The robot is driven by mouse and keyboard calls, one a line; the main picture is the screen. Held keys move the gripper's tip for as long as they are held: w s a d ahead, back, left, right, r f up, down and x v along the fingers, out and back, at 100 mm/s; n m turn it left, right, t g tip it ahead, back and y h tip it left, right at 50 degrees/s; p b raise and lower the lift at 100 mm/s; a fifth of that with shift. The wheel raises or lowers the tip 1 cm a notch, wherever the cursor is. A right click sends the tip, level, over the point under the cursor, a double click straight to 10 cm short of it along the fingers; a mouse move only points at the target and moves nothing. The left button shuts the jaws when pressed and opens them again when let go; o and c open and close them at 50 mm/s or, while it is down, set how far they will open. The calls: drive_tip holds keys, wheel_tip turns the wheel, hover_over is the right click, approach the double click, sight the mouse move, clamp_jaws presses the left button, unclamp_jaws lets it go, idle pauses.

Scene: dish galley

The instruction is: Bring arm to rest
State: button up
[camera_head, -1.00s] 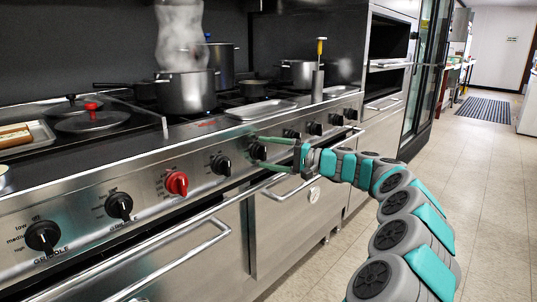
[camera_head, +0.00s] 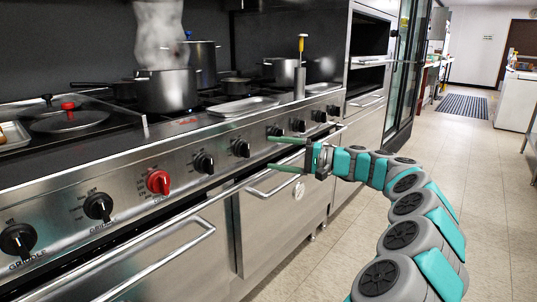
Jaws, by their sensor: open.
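My gripper (camera_head: 270,166) is open and empty, its two green fingers apart and pointing left toward the stove front (camera_head: 140,180). It is close to the row of knobs, with the black knob (camera_head: 241,148) just left of the upper finger. I cannot tell whether a finger touches the stove. My arm stretches from the lower right, curving up and left to the gripper.
A steaming pot (camera_head: 167,90) and other pots stand on the stove top. A red knob (camera_head: 158,182) and several black knobs line the front. Oven handles (camera_head: 165,255) stick out below. The tiled floor (camera_head: 490,180) at right is clear, with a striped mat (camera_head: 463,106) farther back.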

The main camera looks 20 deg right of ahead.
drive_tip(key=s+a+r+n+g, duration=0.1)
drive_tip(key=s+a+n+g, duration=0.15)
drive_tip(key=s+a, duration=0.5)
drive_tip(key=s+a+r+n+g, duration=0.15)
drive_tip(key=s+a+g, duration=0.3)
drive_tip(key=a, duration=0.55)
drive_tip(key=s+a+f+n+g+h, duration=0.1)
drive_tip(key=s+a+f+h, duration=0.15)
drive_tip(key=s, duration=0.35)
drive_tip(key=s+a+f+n+g+h, duration=0.1)
drive_tip(key=s+a+f+n+h, duration=0.15)
drive_tip(key=s, duration=0.35)
drive_tip(key=s+d+f+g+h, duration=0.1)
drive_tip(key=s+d+f+h, duration=0.15)
drive_tip(key=s+f, duration=0.35)
drive_tip(key=s+d+f+g+h, duration=0.1)
drive_tip(key=s+f+h, duration=0.25)
drive_tip(key=s, duration=0.55)
drive_tip(key=s+d+f+h, duration=0.4)
drive_tip(key=s+d+f, duration=0.4)
drive_tip(key=s+d, duration=0.3)
drive_tip(key=shift+s+d+m, duration=0.3)
drive_tip(key=shift+s+m, duration=0.15)
drive_tip(key=shift+s, duration=0.1)
